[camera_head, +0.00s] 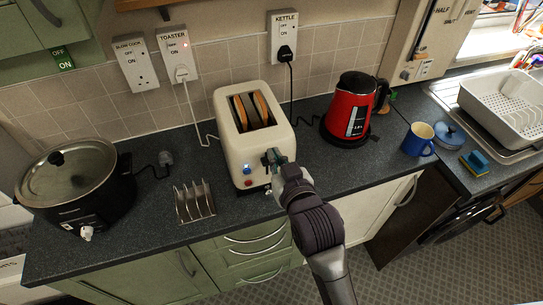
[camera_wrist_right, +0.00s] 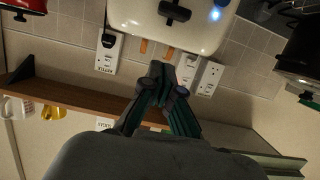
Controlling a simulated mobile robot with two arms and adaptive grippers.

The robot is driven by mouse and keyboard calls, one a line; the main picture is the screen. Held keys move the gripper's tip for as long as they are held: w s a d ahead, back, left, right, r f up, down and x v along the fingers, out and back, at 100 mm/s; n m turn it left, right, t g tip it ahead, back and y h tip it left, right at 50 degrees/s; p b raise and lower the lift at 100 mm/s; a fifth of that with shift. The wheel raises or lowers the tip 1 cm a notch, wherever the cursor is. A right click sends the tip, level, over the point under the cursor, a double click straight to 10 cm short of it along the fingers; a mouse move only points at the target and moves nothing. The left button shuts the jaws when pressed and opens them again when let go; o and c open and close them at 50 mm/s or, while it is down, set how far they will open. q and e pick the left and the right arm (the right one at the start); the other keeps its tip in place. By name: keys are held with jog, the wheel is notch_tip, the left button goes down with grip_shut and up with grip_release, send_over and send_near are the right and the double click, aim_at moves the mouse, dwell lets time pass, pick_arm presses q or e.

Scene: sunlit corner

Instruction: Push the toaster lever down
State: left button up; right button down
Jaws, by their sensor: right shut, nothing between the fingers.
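The cream toaster (camera_head: 237,107) stands on the dark worktop with bread slices (camera_head: 260,108) showing in its slots. Its dark lever (camera_head: 267,160) is on the front face, partly hidden by my gripper; it shows fully in the wrist view (camera_wrist_right: 175,12). A blue light (camera_wrist_right: 215,14) glows on the front. My right gripper (camera_head: 277,157) is in front of the toaster, right beside the lever. In the wrist view its fingertips (camera_wrist_right: 163,76) are together and empty. I cannot tell whether they touch the lever. My left gripper is out of view.
A toast rack (camera_head: 195,202) and black slow cooker (camera_head: 75,185) stand to the left. A red kettle (camera_head: 350,108), blue mug (camera_head: 418,139) and dish rack (camera_head: 505,105) are to the right. The toaster's cable runs to a wall socket (camera_head: 177,55).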

jog(key=w+f, duration=0.1)
jog(key=w+a+f+p, duration=0.1)
jog(key=f, duration=0.1)
jog(key=shift+w+f, duration=0.25)
jog(key=shift+w, duration=0.1)
jog(key=shift+f+p, duration=0.35)
jog(key=shift+f, duration=0.25)
